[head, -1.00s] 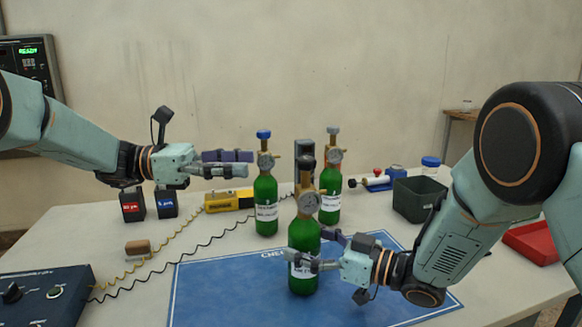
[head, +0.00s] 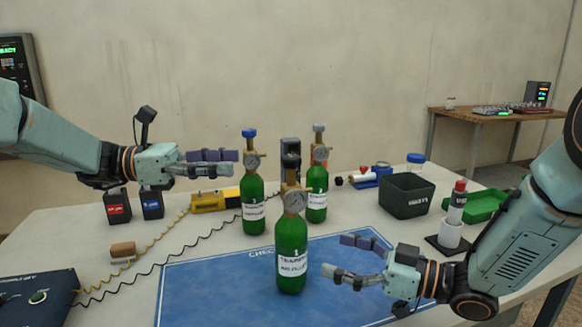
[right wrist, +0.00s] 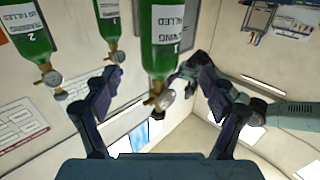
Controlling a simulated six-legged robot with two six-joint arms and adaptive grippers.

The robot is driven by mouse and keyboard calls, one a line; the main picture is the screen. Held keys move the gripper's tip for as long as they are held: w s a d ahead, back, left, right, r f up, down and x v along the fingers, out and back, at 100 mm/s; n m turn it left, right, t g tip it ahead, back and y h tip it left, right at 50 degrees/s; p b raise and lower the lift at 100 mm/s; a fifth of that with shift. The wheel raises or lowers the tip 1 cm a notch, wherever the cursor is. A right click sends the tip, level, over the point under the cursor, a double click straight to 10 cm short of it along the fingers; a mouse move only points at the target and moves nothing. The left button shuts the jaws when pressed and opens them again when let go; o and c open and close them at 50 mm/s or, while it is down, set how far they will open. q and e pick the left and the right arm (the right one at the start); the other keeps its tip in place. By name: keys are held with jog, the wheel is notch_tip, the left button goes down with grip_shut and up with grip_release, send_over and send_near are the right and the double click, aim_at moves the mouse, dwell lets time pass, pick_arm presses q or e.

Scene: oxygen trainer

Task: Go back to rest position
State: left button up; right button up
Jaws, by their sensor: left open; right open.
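My right gripper (head: 352,258) is open and empty, just right of the nearest green bottle (head: 291,244), which stands upright on the blue mat (head: 218,279). In the right wrist view that bottle (right wrist: 165,40) appears between the spread fingers (right wrist: 160,88), with its gauge low. My left gripper (head: 222,163) is open and empty in the air, left of the blue-capped green bottle (head: 254,206). A third green bottle (head: 317,195) with a grey cap stands behind, on the right.
A dark green bin (head: 406,197), a green tray (head: 486,205) and a white holder with a red-capped tube (head: 456,206) stand at the right. Cables cross the table.

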jog(key=shift+v, duration=1.25)
jog(key=shift+a, duration=0.1)
